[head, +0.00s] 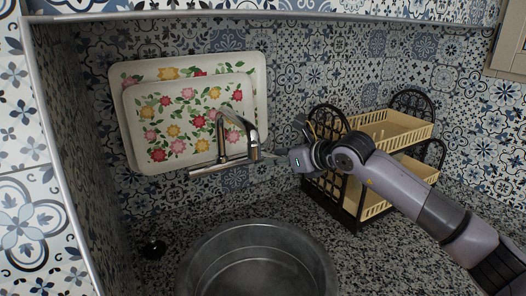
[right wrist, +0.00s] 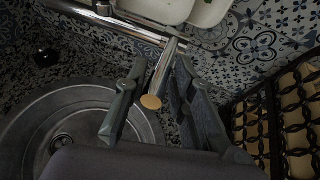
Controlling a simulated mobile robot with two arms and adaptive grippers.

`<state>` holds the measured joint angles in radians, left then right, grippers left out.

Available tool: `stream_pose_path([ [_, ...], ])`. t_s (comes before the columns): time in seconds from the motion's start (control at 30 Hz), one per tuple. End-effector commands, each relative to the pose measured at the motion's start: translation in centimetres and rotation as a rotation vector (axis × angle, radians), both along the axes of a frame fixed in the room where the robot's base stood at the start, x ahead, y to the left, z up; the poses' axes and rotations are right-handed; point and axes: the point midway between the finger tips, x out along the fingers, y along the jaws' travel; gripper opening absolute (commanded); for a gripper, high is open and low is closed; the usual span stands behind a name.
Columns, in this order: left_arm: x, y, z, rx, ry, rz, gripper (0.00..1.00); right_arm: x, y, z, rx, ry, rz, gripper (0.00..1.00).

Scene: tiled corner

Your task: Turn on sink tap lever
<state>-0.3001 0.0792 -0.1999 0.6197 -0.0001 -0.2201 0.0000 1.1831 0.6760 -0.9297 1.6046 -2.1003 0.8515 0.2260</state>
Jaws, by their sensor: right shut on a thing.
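The chrome sink tap (head: 238,148) is on the tiled back wall above the basin, with a horizontal body and a curved part rising from it. My right gripper (head: 270,156) reaches in from the right to the tap's right end. In the right wrist view, a chrome tube of the tap (right wrist: 163,72) with a round gold-coloured end lies between the two fingers of my right gripper (right wrist: 150,108), which is shut on the tap. I cannot tell whether this tube is the lever or the spout. No water shows. My left gripper is not in view.
A round metal sink basin (head: 215,238) is set in the speckled counter (head: 365,262) below the tap. Two floral trays (head: 140,130) lean against the wall behind it. A black and cream two-tier rack (head: 410,133) stands behind my right arm. A small black object (head: 154,248) lies left of the basin.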

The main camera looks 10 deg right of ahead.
Motion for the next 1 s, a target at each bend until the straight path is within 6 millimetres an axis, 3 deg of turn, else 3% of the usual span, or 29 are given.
stream_pose_path([
  [0.67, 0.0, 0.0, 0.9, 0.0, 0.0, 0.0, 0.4, 1.4, 0.8, 3.0, 0.005, -0.008, 0.004, 0.07],
  [0.7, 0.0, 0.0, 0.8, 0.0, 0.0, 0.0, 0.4, 1.3, 0.7, 2.8, 0.004, -0.007, 0.004, 0.25],
  [0.9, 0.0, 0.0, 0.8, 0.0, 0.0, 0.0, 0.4, 1.3, 0.7, 2.6, 0.003, -0.003, 0.003, 0.38],
  [1.0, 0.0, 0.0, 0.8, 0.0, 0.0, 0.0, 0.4, 1.3, 0.6, 2.5, 0.001, -0.002, 0.002, 0.38],
])
